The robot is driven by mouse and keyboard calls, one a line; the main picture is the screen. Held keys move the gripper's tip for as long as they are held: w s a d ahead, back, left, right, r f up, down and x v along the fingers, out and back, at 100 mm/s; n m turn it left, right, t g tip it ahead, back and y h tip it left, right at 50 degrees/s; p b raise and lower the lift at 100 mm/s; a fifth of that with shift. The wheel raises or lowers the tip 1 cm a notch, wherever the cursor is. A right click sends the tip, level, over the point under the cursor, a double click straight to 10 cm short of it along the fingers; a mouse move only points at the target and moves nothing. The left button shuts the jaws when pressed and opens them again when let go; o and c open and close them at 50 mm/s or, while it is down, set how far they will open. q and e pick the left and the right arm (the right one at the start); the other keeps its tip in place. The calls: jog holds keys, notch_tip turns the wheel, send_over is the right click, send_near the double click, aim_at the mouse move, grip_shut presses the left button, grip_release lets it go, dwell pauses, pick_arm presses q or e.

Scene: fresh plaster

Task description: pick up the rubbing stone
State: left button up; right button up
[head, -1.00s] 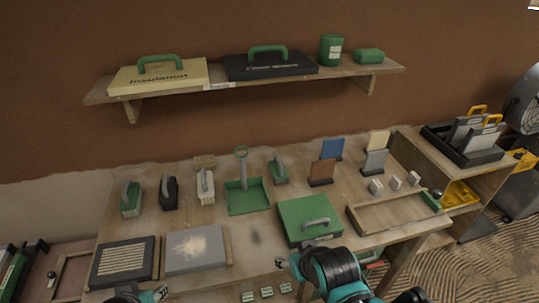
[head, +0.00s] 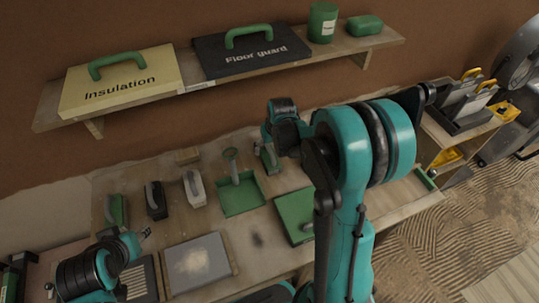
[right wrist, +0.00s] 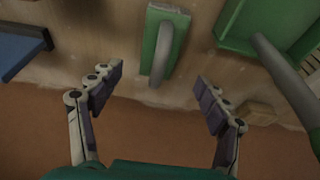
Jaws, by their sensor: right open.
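A green block with a grey-green bar handle, which I take for the rubbing stone (right wrist: 155,42), lies between and just beyond my open right fingertips (right wrist: 158,88) in the right wrist view. The jaws are empty and apart from it. In the head view the same green block (head: 268,160) is partly hidden by my right gripper (head: 272,148), right of the green tray. Similar handled tools stand in a row to the left: green (head: 116,210), black (head: 155,200) and whitish (head: 194,188). My left gripper (head: 142,240) is at the lower left; its jaw opening is unclear.
A green scoop-like tray (head: 240,198) with an upright handle stands left of the block. A green case (head: 292,212) lies in front, partly behind my right arm. A shelf (head: 200,88) with two handled cases overhangs the bench's back. A blue panel (right wrist: 20,48) is nearby.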

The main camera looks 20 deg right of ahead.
aim_at(268, 155)
jog(key=b+x, duration=0.1)
jog(key=x, duration=0.2)
jog(key=shift+w+d, duration=0.1)
jog(key=shift+d, duration=0.05)
jog(key=b+x, duration=0.2)
jog(key=x, duration=0.3)
jog(key=shift+f, duration=0.3)
jog(key=shift+r, duration=0.1)
jog(key=c, duration=1.7)
notch_tip(268, 155, up, 10)
jog(key=p, duration=0.3)
